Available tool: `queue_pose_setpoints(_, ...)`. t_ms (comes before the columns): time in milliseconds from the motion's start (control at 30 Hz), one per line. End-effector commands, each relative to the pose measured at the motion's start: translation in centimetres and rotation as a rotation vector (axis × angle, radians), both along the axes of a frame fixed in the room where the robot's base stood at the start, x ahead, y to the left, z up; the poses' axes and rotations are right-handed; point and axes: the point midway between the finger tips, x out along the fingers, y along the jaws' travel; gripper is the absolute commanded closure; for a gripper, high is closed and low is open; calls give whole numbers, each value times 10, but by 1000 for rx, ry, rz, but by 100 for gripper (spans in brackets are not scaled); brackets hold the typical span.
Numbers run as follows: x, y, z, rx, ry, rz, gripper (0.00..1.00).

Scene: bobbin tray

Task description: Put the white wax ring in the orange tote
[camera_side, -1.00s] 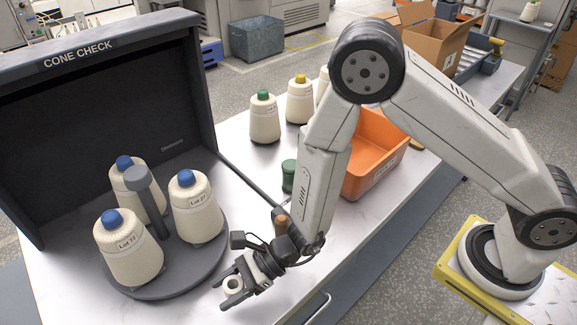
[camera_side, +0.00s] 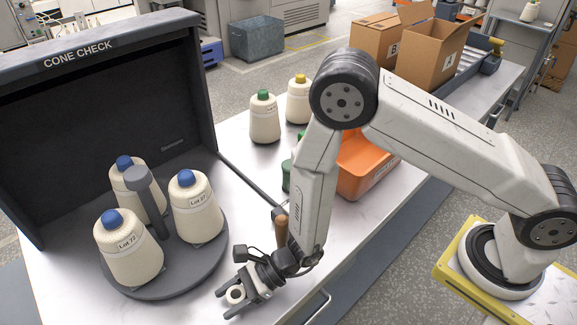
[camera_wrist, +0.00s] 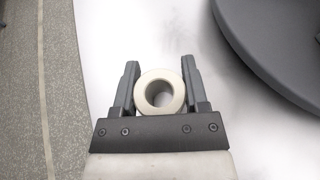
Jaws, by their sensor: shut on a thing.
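The white wax ring (camera_side: 236,295) is between the fingers of my gripper (camera_side: 234,296), low over the front of the white table. In the wrist view the ring (camera_wrist: 160,92) sits with its hole facing the camera, and the two dark fingers of my gripper (camera_wrist: 159,88) close on its left and right sides. I cannot tell whether the ring still touches the table. The orange tote (camera_side: 362,180) stands farther back on the table, behind my forearm, which hides its left part. My gripper is well in front and to the left of it.
A grey turntable (camera_side: 180,285) with several blue-topped cones is left of my gripper, inside the dark Cone Check booth (camera_side: 90,75). Cones with green (camera_side: 264,118) and yellow (camera_side: 299,100) tops stand behind. A wooden-handled tool (camera_side: 281,228) is close behind my wrist. The table's front edge is near.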

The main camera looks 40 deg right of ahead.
Motion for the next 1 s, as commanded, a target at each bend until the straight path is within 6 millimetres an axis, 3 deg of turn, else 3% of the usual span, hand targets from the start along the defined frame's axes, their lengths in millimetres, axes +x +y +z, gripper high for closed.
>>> queue_pose_setpoints(33, 0, 0, 0, 1, 0, 0, 37)
queue_pose_setpoints(133, 0, 0, 0, 1, 0, 0, 8)
queue_pose_setpoints(567, 0, -3, 1, 0, 1, -1, 8)
queue_pose_setpoints(1000, -13, -42, 19, 1, -1, -4, 8)
